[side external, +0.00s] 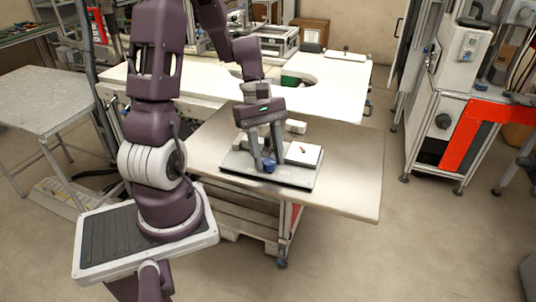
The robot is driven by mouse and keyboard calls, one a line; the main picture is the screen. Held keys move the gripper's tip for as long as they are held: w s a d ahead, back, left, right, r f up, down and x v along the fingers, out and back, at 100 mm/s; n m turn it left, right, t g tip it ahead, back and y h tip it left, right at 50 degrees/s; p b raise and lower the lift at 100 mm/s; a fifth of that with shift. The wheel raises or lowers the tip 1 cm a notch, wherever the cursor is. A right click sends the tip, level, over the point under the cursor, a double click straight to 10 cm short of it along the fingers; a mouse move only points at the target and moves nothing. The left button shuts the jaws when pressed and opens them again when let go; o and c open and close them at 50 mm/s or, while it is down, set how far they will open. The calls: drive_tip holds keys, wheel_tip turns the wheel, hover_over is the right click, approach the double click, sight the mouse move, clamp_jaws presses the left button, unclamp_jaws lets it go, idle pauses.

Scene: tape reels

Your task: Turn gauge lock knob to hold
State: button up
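A grey fixture (240,167) with a flat base sits on the metal-topped table. A white panel (303,153) with a small red pointer-like mark stands on its right part.
The table (355,160) has free room right of the fixture. A small white block (296,126) lies behind it. A white worktop (335,95) with a curved cut-out adjoins at the back. A machine with a red-orange panel (474,130) stands at the right.

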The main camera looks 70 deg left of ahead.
clamp_jaws()
drive_tip(key=shift+m, duration=0.3)
drive_tip(key=m+g, duration=0.1)
drive_tip(key=m, duration=0.3)
drive_tip(key=shift+w+g+y, duration=0.2)
drive_tip(key=shift+g+y, duration=0.1)
drive_tip(key=shift+g, duration=0.1)
drive_tip(key=m+g, duration=0.1)
drive_tip(key=m, duration=0.3)
drive_tip(key=shift+w+d+y, duration=0.1)
drive_tip(key=shift+y, duration=0.2)
drive_tip(key=m+g+y, duration=0.1)
drive_tip(key=m, duration=0.3)
drive_tip(key=shift+d+m, duration=0.1)
drive_tip(key=shift+m, duration=0.2)
drive_tip(key=m+y, duration=0.1)
drive_tip(key=m, duration=0.1)
drive_tip(key=m+y, duration=0.1)
drive_tip(key=m, duration=0.1)
drive_tip(key=shift+w+d+m+g, duration=0.1)
drive_tip(key=shift+m+g, duration=0.2)
drive_tip(key=shift+g, duration=0.1)
unclamp_jaws()
